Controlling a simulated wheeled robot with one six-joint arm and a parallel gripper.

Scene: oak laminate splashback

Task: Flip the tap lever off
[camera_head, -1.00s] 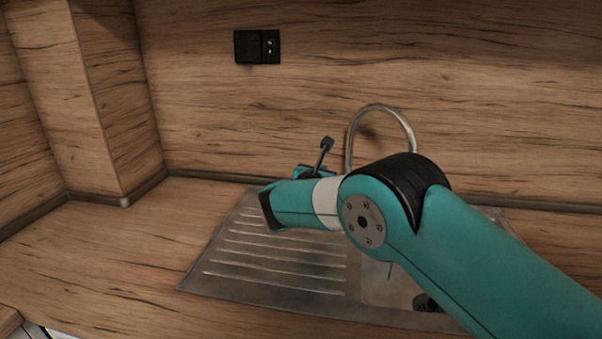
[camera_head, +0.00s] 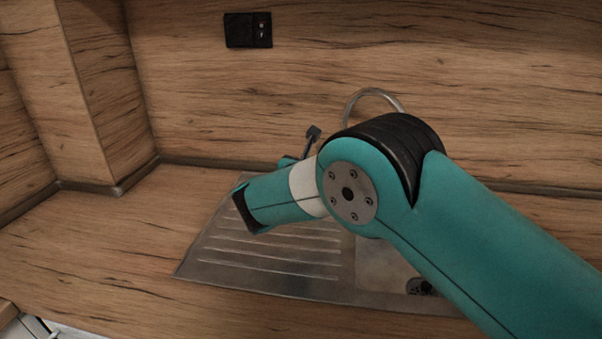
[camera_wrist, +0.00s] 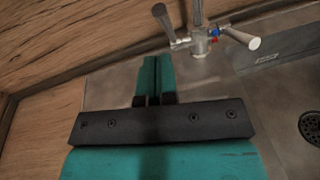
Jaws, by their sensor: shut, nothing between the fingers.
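The tap (camera_wrist: 201,42) shows in the wrist view above and right of my gripper. It has a metal body with red and blue marks. One lever (camera_wrist: 163,18) angles up to the left and another (camera_wrist: 240,37) points right. I cannot tell which is meant. My gripper (camera_wrist: 154,62) is shut and empty, its teal fingertips below and left of the left lever, with a visible gap in the picture.
The metal sink's ribbed drainboard (camera_head: 262,262) lies below my wrist. A drain (camera_wrist: 311,127) is at the right in the wrist view. The wooden splashback (camera_head: 200,90) stands close behind the tap and carries a black socket (camera_head: 248,30). The counter at left (camera_head: 110,245) is clear.

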